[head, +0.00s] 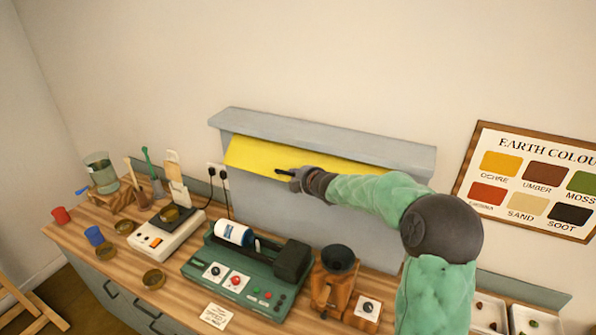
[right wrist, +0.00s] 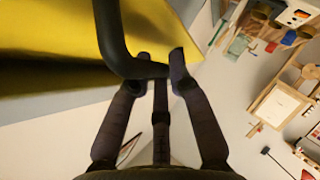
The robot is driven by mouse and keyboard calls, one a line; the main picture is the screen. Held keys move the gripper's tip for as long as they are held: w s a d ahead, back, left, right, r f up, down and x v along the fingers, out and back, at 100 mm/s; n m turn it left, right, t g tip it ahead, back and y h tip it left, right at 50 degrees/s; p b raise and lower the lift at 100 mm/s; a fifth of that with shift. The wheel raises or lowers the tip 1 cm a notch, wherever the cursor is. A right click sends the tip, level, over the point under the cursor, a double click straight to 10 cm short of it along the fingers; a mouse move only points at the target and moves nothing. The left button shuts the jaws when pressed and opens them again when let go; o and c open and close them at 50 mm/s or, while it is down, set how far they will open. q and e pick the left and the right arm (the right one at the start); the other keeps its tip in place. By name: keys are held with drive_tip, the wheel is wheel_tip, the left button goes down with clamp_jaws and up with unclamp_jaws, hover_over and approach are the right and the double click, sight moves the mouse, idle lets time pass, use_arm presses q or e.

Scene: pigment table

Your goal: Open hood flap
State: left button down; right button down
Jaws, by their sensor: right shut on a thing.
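The yellow hood flap (head: 255,155) hangs under the top ledge of the grey hood (head: 330,130) on the back wall. It slants outward, and the grey hood back shows below it. My right gripper (head: 296,178) is at the flap's lower edge, near its middle. In the right wrist view my right gripper (right wrist: 158,68) is shut on the flap's black bar handle (right wrist: 112,35), with the yellow flap (right wrist: 45,50) behind it. My right arm covers the flap's right part in the head view. My left gripper is not in view.
Below the hood stand a green roller machine (head: 245,275) with a white bottle (head: 235,233), a wooden grinder (head: 335,270) and a scale (head: 167,235). Cups and a glass beaker (head: 98,165) stand at the left. A colour chart (head: 530,180) hangs at the right.

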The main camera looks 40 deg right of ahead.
drive_tip(key=shift+s+a+r+p, duration=0.2)
drive_tip(key=shift+r+p, duration=0.45)
drive_tip(key=shift+r, duration=0.65)
drive_tip(key=shift+s+a+r+p, duration=0.15)
drive_tip(key=shift+r+p, duration=0.5)
drive_tip(key=shift+r, duration=0.65)
drive_tip(key=c, duration=1.2)
unclamp_jaws()
drive_tip(key=shift+w, duration=0.1)
drive_tip(key=shift+o, duration=0.4)
drive_tip(key=shift+w+d+f, duration=0.1)
drive_tip(key=shift+d+f, duration=0.05)
drive_tip(key=shift+f, duration=0.05)
drive_tip(key=v, duration=1.1)
drive_tip(key=shift+s, duration=0.45)
